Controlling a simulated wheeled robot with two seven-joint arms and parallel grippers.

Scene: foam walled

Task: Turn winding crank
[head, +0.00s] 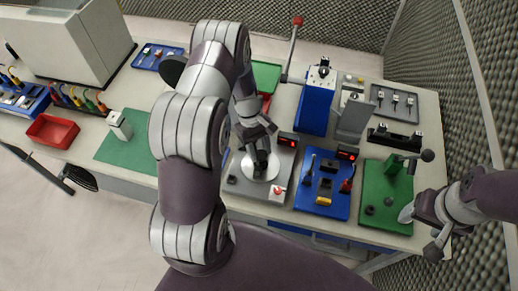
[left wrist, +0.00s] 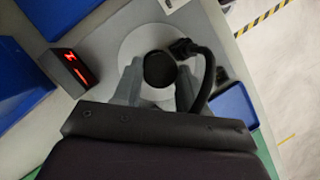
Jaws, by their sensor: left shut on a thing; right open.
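The winding crank shows in the head view as a pale round disc (head: 252,181) on a grey plate, with its black knob mostly hidden by my left gripper. My left gripper (head: 261,164) comes down from above and is shut on the knob. In the left wrist view the round black knob (left wrist: 158,69) sits between the two grey fingers (left wrist: 155,88), above the pale disc (left wrist: 132,45). A black curved lever or cable beside the knob is partly hidden by the right finger. My right gripper (head: 420,230) is open and empty at the bench's right front edge.
A small red display (head: 288,140) stands behind the plate. A blue panel (head: 321,201) with switches is to the right, then a green plate (head: 384,185) with a black-knobbed lever. A tall blue block (head: 315,108) and a red-knobbed lever (head: 297,22) stand behind. A red tray (head: 52,131) is far left.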

